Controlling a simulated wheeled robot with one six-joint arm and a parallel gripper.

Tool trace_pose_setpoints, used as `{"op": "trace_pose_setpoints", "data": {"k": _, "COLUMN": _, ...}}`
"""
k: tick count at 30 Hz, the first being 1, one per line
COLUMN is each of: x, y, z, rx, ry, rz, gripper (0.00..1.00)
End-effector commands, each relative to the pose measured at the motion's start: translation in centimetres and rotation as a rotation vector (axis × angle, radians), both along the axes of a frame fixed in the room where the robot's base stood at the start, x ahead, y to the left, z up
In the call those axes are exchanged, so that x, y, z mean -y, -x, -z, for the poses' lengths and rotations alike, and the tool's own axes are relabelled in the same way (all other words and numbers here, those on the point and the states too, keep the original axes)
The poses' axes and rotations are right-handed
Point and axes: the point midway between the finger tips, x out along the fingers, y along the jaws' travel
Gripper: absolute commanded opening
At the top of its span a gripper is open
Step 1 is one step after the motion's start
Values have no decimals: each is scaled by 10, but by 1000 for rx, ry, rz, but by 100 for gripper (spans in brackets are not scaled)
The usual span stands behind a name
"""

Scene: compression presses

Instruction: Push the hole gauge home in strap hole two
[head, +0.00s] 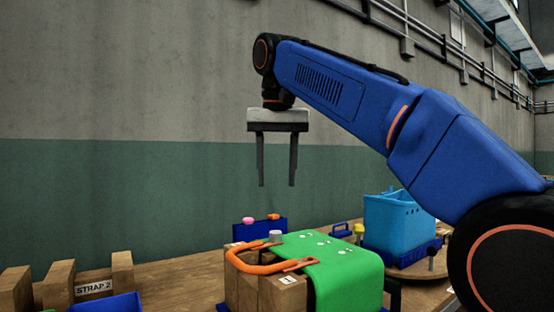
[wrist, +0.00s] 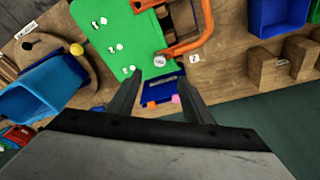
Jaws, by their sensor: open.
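A green strap (head: 335,262) is draped over a wooden block, with several small white-marked holes along it; it also shows in the wrist view (wrist: 112,35). I cannot tell which hole is number two. A grey round-topped peg (head: 275,236), possibly the hole gauge, stands upright by the strap's edge; the wrist view shows its top (wrist: 159,61). I cannot tell whether it sits in a hole. My gripper (head: 276,185) is open and empty, well above the peg, fingers pointing down. In the wrist view its fingertips (wrist: 158,79) show either side of a blue rack.
An orange handle (head: 250,258) arches over the block. The blue rack (head: 262,229) behind holds pink and orange knobs. A light-blue bin (head: 395,218) stands at right on a round wooden board. Wooden blocks labelled STRAP 2 (head: 94,287) and a blue tray (head: 106,304) are at left.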

Motion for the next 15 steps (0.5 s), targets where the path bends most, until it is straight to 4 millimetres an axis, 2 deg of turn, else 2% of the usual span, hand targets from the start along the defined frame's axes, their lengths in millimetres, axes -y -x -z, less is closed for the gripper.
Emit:
{"op": "trace_pose_setpoints", "data": {"k": 6, "x": 0, "y": 5, "z": -23, "rx": 0, "ry": 0, "rz": 0, "gripper": 46}}
{"op": "trace_pose_setpoints", "data": {"k": 15, "x": 1, "y": 8, "z": -33, "rx": 0, "ry": 0, "rz": 0, "gripper": 46}}
